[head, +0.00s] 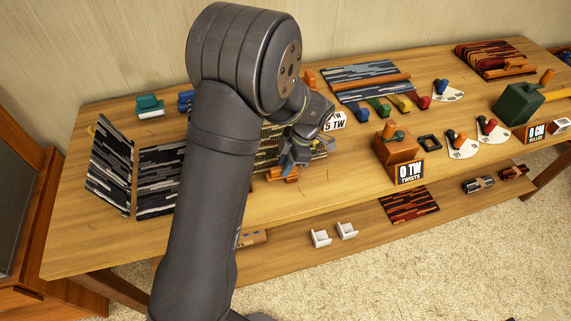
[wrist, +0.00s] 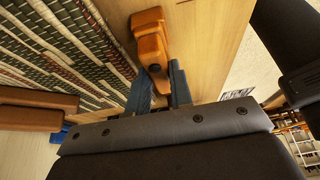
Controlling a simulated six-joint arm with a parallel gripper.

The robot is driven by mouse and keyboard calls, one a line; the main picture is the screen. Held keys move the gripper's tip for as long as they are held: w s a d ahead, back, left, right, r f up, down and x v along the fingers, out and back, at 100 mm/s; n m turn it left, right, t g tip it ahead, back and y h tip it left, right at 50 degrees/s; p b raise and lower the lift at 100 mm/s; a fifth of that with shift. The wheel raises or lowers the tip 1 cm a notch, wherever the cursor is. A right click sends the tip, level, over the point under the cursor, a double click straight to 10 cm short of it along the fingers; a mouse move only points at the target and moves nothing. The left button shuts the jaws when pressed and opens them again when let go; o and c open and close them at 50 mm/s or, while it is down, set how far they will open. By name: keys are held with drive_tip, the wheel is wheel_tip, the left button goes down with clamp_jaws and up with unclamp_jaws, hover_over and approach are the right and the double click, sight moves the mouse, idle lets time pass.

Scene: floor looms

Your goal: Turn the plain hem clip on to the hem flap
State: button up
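A dark striped textile flap (head: 108,168) slants up at the left end of the bench, beside a flat striped piece (head: 160,182); it looks like the hem flap. My gripper (head: 290,160) is low over the bench front, by the edge of a green and tan woven panel. An orange clip-like piece (head: 283,174) lies under it. In the wrist view this orange piece (wrist: 150,38) has its near end between my fingertips (wrist: 160,88); whether they touch it is unclear. I cannot tell which piece is the plain hem clip. My arm hides part of the bench.
A teal piece (head: 149,103) and a blue piece (head: 185,98) sit at the back left. An orange-brown box (head: 397,148) stands right of my gripper. White brackets (head: 321,238) lie on the lower shelf. The bench front is mostly clear.

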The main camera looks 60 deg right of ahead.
clamp_jaws()
drive_tip(key=m, duration=0.1)
drive_tip(key=m+h, duration=0.1)
drive_tip(key=m, duration=0.1)
drive_tip(key=m+t, duration=0.1)
drive_tip(key=shift+w+d+m+h, duration=0.15)
drive_tip(key=shift+d+m+h, duration=0.15)
drive_tip(key=shift+m, duration=0.1)
drive_tip(key=m, duration=0.1)
drive_tip(key=m+h, duration=0.1)
drive_tip(key=m, duration=0.2)
drive_tip(key=shift+w+d+m+h, duration=0.1)
drive_tip(key=shift+d+m+h, duration=0.15)
drive_tip(key=shift+m+h, duration=0.05)
drive_tip(key=m+h, duration=0.1)
drive_tip(key=m, duration=0.3)
drive_tip(key=shift+d+h, duration=0.35)
drive_tip(key=shift+h, duration=0.05)
drive_tip(key=shift+s+d+m+g+h, duration=0.15)
drive_tip(key=shift+m+g+h, duration=0.15)
drive_tip(key=shift+m, duration=0.85)
drive_tip(key=shift+s+d+m+g+h, duration=0.15)
drive_tip(key=shift+m+h, duration=0.25)
drive_tip(key=shift+m, duration=0.75)
drive_tip(key=o, duration=0.9)
unclamp_jaws()
